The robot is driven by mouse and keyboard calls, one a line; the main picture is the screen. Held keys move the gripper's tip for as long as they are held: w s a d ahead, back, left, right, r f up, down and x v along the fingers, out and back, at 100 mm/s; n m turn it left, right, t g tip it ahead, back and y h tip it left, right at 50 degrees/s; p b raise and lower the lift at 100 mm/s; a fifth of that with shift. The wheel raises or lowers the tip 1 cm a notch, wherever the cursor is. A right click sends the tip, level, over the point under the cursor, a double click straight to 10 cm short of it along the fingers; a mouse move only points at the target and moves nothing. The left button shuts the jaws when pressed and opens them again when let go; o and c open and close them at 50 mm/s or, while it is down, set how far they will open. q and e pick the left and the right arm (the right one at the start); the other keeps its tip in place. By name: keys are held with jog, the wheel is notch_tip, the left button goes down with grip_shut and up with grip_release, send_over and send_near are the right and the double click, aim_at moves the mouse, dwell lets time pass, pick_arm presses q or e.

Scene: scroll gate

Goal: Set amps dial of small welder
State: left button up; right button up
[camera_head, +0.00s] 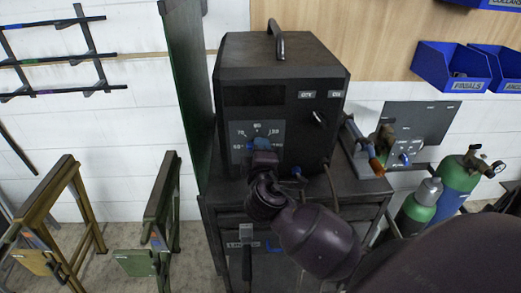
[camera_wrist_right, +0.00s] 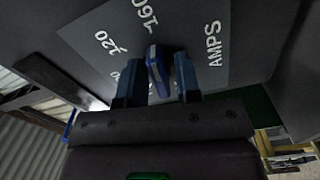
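The welder (camera_head: 281,75) is a dark box with a top handle, standing on a dark cabinet. Its grey dial plate (camera_head: 242,131) carries white amps numbers on the front; the same plate shows in the right wrist view (camera_wrist_right: 190,25) with "120", "160" and "AMPS". The blue dial knob (camera_wrist_right: 157,70) stands out from the plate. My right gripper (camera_head: 262,147) is right at the plate and mostly hides the knob in the head view. In the wrist view its two fingers stand on either side of the knob, with a visible gap on the right side. My left gripper is not in view.
The dark cabinet (camera_head: 220,214) bears the welder. A torch with an orange tip (camera_head: 376,167) and a grey panel (camera_head: 428,120) are to the right. Gas cylinders (camera_head: 459,180) stand further right. A tall green panel (camera_head: 188,85) is close on the left, with trestles (camera_head: 160,215) beyond.

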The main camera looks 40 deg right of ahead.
jog(key=shift+o, duration=0.6)
jog(key=b+v, duration=0.1)
jog(key=v, duration=0.9)
jog(key=shift+s+a, duration=0.2)
jog(key=shift+s, duration=0.1)
